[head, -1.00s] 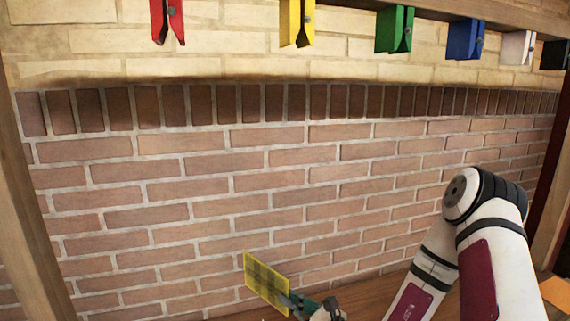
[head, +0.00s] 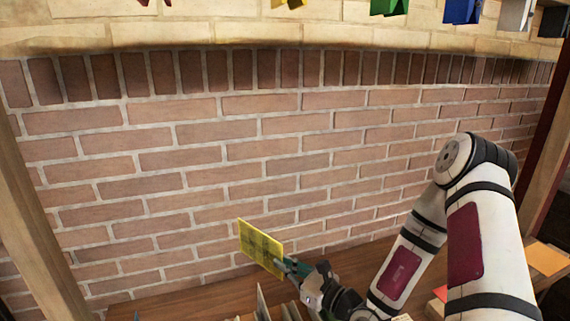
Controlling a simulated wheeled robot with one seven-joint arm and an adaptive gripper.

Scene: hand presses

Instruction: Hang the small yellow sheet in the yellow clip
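The small yellow sheet (head: 259,246) is held up on edge above the wooden surface, low in the head view. My gripper (head: 287,266) is shut on the sheet's right edge. The yellow clip (head: 288,3) hangs at the top of the head view, well above the sheet. Only its lower ends show; the rest is cut off by the frame edge.
Other clips hang in the same row: a green clip (head: 389,7), a blue clip (head: 462,11), a white clip (head: 516,14). Upright thin pieces (head: 264,303) stand below my gripper. An orange sheet (head: 546,258) lies at right. A wooden post (head: 35,220) is at left. The space before the brick wall is clear.

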